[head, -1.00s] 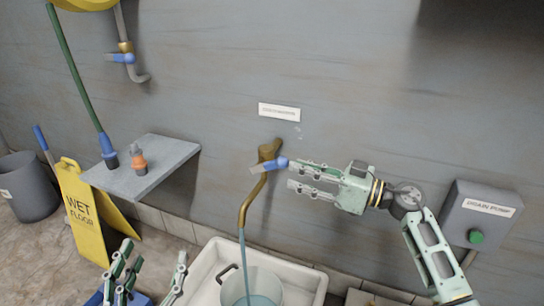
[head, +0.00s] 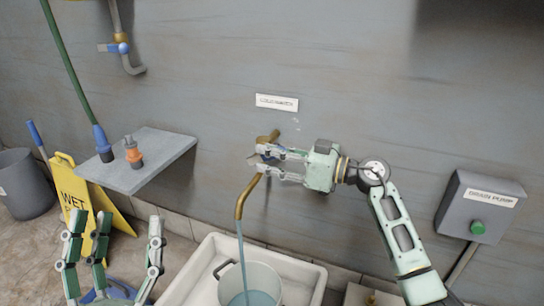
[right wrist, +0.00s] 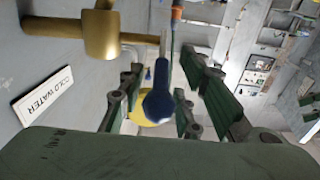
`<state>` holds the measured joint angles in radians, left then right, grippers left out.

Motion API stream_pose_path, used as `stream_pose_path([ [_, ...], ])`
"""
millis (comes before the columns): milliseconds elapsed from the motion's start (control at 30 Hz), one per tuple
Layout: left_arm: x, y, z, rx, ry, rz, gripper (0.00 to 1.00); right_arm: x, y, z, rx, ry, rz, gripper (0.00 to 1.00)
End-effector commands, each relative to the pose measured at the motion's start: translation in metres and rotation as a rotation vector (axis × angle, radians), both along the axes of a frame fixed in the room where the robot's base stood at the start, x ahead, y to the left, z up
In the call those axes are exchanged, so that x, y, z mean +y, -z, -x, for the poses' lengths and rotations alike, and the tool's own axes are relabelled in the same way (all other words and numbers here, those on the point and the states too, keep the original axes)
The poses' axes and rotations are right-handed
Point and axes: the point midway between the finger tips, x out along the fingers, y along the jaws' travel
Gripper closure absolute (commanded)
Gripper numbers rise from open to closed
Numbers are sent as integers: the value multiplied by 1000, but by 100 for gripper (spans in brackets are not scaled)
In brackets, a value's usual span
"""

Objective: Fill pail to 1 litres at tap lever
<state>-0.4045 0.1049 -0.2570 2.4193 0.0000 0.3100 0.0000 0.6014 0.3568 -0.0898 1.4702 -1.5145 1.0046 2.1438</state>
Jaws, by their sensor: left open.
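The brass tap (head: 241,203) on the wall has a blue-ended lever (right wrist: 158,95), partly hidden by my fingers in the head view. A thin stream of water (head: 242,250) runs from its spout into the pail (head: 278,277). The pail stands in the white sink and holds bluish water; its level mark cannot be read. My right gripper (head: 280,163) is at the lever. In the right wrist view its fingers are apart on either side of the lever, with gaps visible. My left gripper (head: 115,245) is open and empty at the lower left, away from the pail.
A white sink (head: 190,270) surrounds the pail. A grey shelf (head: 160,165) with an orange nozzle (head: 133,152) juts from the wall. A yellow wet-floor sign (head: 75,190) stands at left. A drain pump box (head: 480,208) is at right. A cold-water label (head: 277,103) is above the tap.

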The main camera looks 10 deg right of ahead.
Motion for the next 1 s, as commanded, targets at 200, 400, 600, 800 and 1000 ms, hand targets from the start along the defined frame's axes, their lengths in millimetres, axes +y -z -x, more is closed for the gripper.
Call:
stream_pose_path([
  [200, 0, 0, 0, 0, 0, 0, 35, 0, 0, 0, 0, 0, 0, 70],
  [400, 0, 0, 0, 1, 0, 0, 35, 0, 0, 0, 0, 0, 0, 88],
  [600, 0, 0, 0, 1, -1, -1, 35, 0, 0, 0, 1, -1, 1, 100],
  [800, 0, 0, 0, 1, -1, -1, 35, 0, 1, 0, 1, -1, 1, 100],
  [1000, 0, 0, 0, 1, -1, -1, 35, 1, 1, 1, 1, -3, 2, 100],
])
